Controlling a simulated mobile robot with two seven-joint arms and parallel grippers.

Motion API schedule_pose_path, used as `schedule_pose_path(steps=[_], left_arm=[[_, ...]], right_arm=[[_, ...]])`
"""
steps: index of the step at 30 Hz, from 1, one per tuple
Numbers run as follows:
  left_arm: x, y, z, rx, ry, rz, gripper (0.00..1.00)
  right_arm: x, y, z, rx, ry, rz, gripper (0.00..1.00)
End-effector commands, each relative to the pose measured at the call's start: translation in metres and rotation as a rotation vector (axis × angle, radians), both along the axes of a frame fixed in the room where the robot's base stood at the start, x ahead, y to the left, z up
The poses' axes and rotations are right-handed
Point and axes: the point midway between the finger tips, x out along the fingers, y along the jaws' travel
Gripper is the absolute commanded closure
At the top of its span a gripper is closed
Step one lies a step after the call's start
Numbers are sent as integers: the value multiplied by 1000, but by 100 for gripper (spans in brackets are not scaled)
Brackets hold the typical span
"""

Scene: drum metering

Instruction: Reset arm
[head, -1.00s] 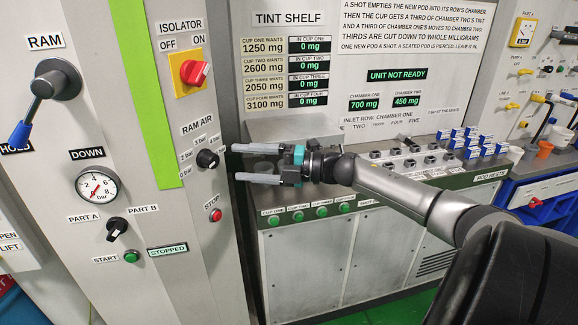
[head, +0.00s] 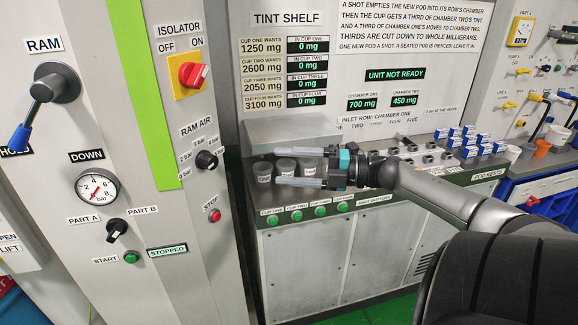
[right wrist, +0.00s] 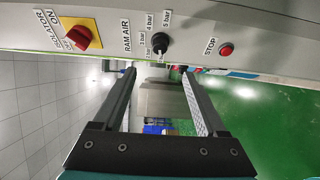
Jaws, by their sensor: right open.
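My right gripper (head: 278,166) is open and empty, its two fingers pointing left over the front of the tint shelf. In the head view it overlaps the small cups (head: 263,171) on the shelf; I cannot tell whether it touches any. It stands to the right of the black ram air knob (head: 206,160), apart from it. In the right wrist view the open fingers (right wrist: 158,72) reach towards the machine front, and the ram air knob (right wrist: 158,46) shows beyond and between them. My left gripper is not in view.
The ram panel has a blue-handled lever (head: 20,138), a red isolator switch (head: 194,74), a gauge (head: 97,187) and a red stop button (head: 215,215). Green cup buttons (head: 297,216) line the shelf front. Blue-and-white pods (head: 468,140) stand at right. A display reads UNIT NOT READY (head: 396,75).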

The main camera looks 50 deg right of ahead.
Motion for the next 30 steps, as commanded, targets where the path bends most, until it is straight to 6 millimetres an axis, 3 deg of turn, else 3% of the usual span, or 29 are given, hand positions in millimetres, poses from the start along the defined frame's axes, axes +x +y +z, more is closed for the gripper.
schedule_pose_path(steps=[14, 17, 20, 23, 27, 30], left_arm=[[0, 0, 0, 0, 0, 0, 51], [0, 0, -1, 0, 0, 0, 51], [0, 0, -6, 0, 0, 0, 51], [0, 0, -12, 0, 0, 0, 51], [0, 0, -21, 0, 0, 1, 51], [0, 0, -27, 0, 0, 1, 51]], right_arm=[[0, 0, 0, 1, 1, 0, 26], [0, -5, -10, 21, 13, -28, 26], [0, -23, -42, 90, 60, -129, 26], [-6, -48, -101, 204, 146, -292, 26], [-29, -72, -205, 369, 308, -538, 26], [-53, -74, -278, 468, 431, -692, 26]])
